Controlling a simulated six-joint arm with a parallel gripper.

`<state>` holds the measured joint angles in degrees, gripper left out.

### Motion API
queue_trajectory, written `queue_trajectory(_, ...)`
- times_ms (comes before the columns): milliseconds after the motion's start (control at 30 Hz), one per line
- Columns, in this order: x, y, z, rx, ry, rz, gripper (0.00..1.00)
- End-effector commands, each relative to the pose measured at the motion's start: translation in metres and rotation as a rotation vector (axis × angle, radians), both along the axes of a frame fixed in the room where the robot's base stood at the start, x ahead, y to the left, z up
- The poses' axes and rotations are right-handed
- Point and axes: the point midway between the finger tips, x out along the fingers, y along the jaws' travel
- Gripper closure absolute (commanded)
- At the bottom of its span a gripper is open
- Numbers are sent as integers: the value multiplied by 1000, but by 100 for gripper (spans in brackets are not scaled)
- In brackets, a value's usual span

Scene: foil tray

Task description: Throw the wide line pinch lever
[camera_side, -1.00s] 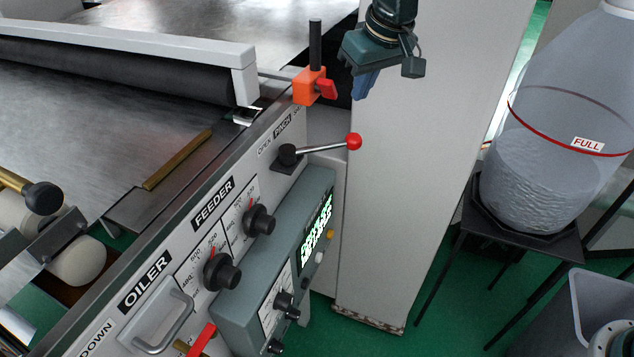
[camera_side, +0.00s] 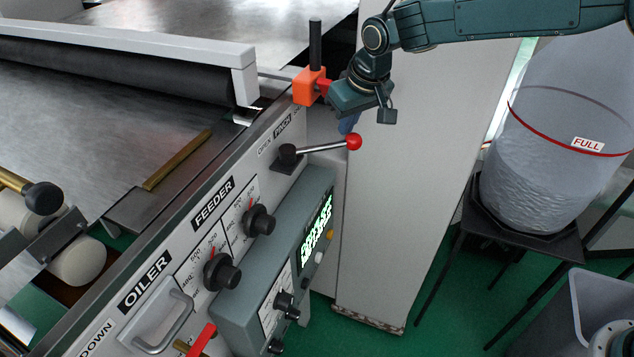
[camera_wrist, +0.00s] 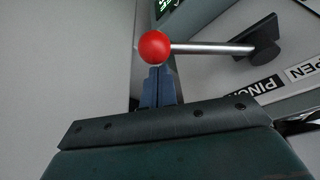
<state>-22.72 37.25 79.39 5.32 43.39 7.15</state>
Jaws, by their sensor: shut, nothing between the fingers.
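The pinch lever (camera_side: 320,148) is a thin metal rod with a red ball knob (camera_side: 354,142) on its right end and a black hub (camera_side: 289,155) at its left. It stands on the machine's front panel by the OPEN and PINCH labels and points right. My gripper (camera_side: 347,127) is shut and empty, its blue fingertips just above the red knob. In the wrist view the red knob (camera_wrist: 154,47) is right at the fingertips (camera_wrist: 156,70); I cannot tell whether they touch. The rod (camera_wrist: 215,49) runs right to the hub (camera_wrist: 265,42).
An orange block with a black post (camera_side: 310,85) stands close to the left of my gripper. A grey control box with a green display (camera_side: 316,232) sits below the lever. A pale column (camera_side: 420,150) is behind.

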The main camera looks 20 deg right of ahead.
Motion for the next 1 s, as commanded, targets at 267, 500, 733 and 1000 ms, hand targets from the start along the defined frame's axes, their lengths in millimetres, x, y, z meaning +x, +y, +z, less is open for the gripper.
queue_trajectory(267, 0, 0, -1, 0, 0, 0, 100)
queue_trajectory(500, -1, 0, -1, 0, 0, -11, 100)
queue_trajectory(733, -6, 0, -1, 0, 0, -48, 100)
queue_trajectory(1000, -11, 0, -2, -3, 5, -79, 100)
